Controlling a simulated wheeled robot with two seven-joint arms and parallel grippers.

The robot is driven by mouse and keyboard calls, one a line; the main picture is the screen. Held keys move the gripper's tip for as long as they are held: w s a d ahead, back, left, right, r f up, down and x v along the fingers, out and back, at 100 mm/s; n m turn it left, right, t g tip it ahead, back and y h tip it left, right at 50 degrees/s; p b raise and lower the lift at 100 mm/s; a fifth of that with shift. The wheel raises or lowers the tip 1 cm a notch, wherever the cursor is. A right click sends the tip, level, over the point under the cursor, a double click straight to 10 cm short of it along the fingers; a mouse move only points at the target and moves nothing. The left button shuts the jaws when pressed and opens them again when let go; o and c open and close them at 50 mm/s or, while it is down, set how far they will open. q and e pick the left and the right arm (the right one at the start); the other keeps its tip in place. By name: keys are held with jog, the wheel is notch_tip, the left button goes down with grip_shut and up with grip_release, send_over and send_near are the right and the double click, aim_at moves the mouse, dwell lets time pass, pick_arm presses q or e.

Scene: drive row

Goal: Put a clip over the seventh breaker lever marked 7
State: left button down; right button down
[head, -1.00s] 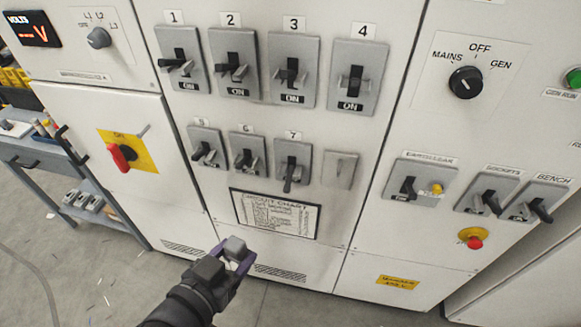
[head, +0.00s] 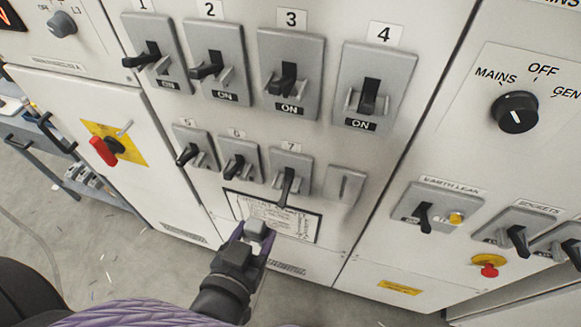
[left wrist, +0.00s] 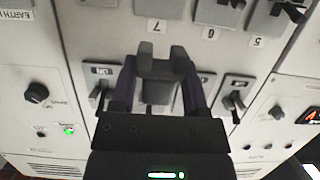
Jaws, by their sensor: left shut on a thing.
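The seventh breaker (head: 302,170) is a grey plate in the lower row under the label 7 (head: 291,147). Its dark lever (head: 287,186) hangs downward and is bare. My left gripper (head: 254,242) is shut on a grey clip (head: 254,228), below and slightly left of that lever, in front of the circuit chart. The left wrist view shows the clip (left wrist: 160,67) between the fingers, its two prongs pointing toward the panel. There the label 7 (left wrist: 157,26) is upside down beyond the prongs, and the lever is not clearly visible. My right gripper is not in view.
Breaker 6 (head: 240,160) is close on the left, and a blank grey plate (head: 344,185) on the right. Breaker 3 (head: 290,80) and breaker 4 (head: 374,85) stand above. The circuit chart (head: 300,225) lies flat on the panel below. Open floor is at lower left.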

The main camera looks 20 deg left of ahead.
pick_arm(q)
send_over(290, 170)
jog(key=s, duration=0.4)
jog(key=shift+a+p, duration=0.1)
jog(key=shift+p, duration=0.25)
jog(key=f, duration=0.1)
jog(key=f+b, duration=0.1)
jog(key=shift+w+f, duration=0.35)
jog(key=shift+w, duration=0.05)
notch_tip(290, 170, down, 4)
jog(key=shift+f+b, duration=0.1)
jog(key=shift+b, duration=0.6)
jog(key=shift+w+f, duration=0.1)
jog(key=shift+w, duration=0.1)
jog(key=shift+c, duration=0.5)
grip_release()
